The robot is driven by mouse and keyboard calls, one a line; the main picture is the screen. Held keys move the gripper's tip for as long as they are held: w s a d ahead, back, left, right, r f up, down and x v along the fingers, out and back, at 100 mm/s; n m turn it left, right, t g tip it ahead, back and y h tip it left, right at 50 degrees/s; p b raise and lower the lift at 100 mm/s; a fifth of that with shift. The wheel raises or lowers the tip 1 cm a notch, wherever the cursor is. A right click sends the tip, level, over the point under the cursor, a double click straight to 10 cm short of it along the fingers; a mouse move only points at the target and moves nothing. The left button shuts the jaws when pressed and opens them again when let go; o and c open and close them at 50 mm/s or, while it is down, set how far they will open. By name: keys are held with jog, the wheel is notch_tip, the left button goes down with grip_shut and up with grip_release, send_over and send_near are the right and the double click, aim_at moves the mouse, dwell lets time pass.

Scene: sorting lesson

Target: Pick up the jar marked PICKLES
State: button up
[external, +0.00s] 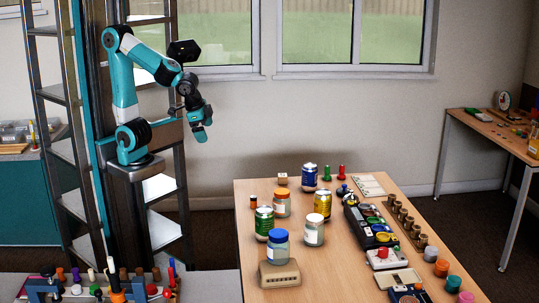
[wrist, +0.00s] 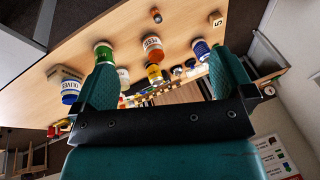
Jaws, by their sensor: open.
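In the wrist view the blue-lidded jar (wrist: 70,87) reads OLIVES. The orange-lidded jar also shows there (wrist: 152,47), but its label is too small to read. I cannot make out PICKLES on any jar. My gripper (external: 201,132) is open and empty, high up left of the table and apart from all jars. Its two teal fingers (wrist: 162,62) frame the wrist view.
A green can (external: 264,223), a yellow can (external: 323,205) and a blue can (external: 310,177) stand close among the jars. A beige block with holes (external: 279,276) sits before the blue-lidded jar. A dark tray of coloured pieces (external: 358,222) lies to the right. The table's left front is bare.

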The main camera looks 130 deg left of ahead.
jog(key=w+a+f+m+t+h+b, duration=0.1)
jog(key=w, duration=0.9)
jog(key=w+a+f+m+t+b, duration=0.1)
jog(key=w+a+f, duration=0.1)
jog(key=w, duration=0.8)
jog(key=m+t+h+b, duration=0.1)
jog(key=t+h+b, duration=0.1)
send_near(314, 217)
jog(key=x, duration=0.3)
jog(key=p+x, duration=0.1)
jog(key=x, duration=0.1)
jog(key=shift+w+d+f, duration=0.2)
jog(key=shift+w+d, duration=0.2)
jog(key=x, duration=0.3)
jog(key=p+x, duration=0.1)
jog(key=x, duration=0.1)
jog(key=shift+s+a+f, duration=0.15)
jog(key=shift+a+f, duration=0.25)
jog(key=c, duration=1.1)
